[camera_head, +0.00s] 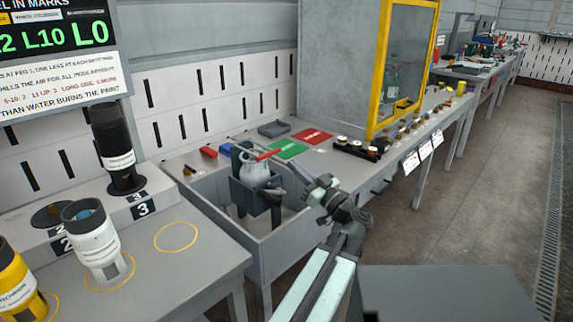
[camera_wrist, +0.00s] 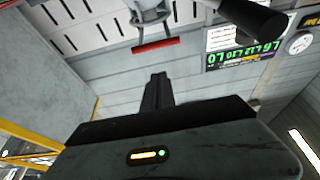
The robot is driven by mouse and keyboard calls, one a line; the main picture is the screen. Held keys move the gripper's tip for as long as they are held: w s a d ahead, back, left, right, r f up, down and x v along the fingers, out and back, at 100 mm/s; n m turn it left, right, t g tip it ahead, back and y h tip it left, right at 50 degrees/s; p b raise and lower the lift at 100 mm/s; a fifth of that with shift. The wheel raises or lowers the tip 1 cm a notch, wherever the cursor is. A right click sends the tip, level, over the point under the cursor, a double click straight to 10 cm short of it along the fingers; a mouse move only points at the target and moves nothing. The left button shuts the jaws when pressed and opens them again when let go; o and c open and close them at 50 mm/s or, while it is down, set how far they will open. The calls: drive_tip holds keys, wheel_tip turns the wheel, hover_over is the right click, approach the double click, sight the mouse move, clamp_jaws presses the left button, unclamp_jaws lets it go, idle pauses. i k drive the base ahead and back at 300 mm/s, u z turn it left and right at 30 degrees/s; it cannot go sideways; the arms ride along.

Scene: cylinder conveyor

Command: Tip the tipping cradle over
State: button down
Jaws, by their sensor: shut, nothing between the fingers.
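The tipping cradle (camera_head: 246,196) is a dark grey holder in an open grey trough. A rounded light grey vessel (camera_head: 254,172) sits in it and looks roughly upright. A red bar (camera_head: 268,154) shows at the vessel's top. In the wrist view, which is upside down, the red bar (camera_wrist: 155,46) lies just beyond the fingertips, with part of the light grey vessel (camera_wrist: 148,14) behind it. My gripper (camera_wrist: 158,76) is shut and empty, its dark fingers pointing at the bar with a small gap seen. In the head view my arm comes in from the right; its fingertips are hard to make out.
The trough (camera_head: 222,213) has raised walls around the cradle. A black cylinder (camera_head: 118,150), a white cylinder (camera_head: 93,240) and a yellow one (camera_head: 17,285) stand at the left. Green (camera_head: 287,149) and red (camera_head: 312,136) pads lie behind, beside a yellow-framed cabinet (camera_head: 376,120).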

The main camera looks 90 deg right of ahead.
sight(256, 202)
drive_tip(key=k, duration=1.5)
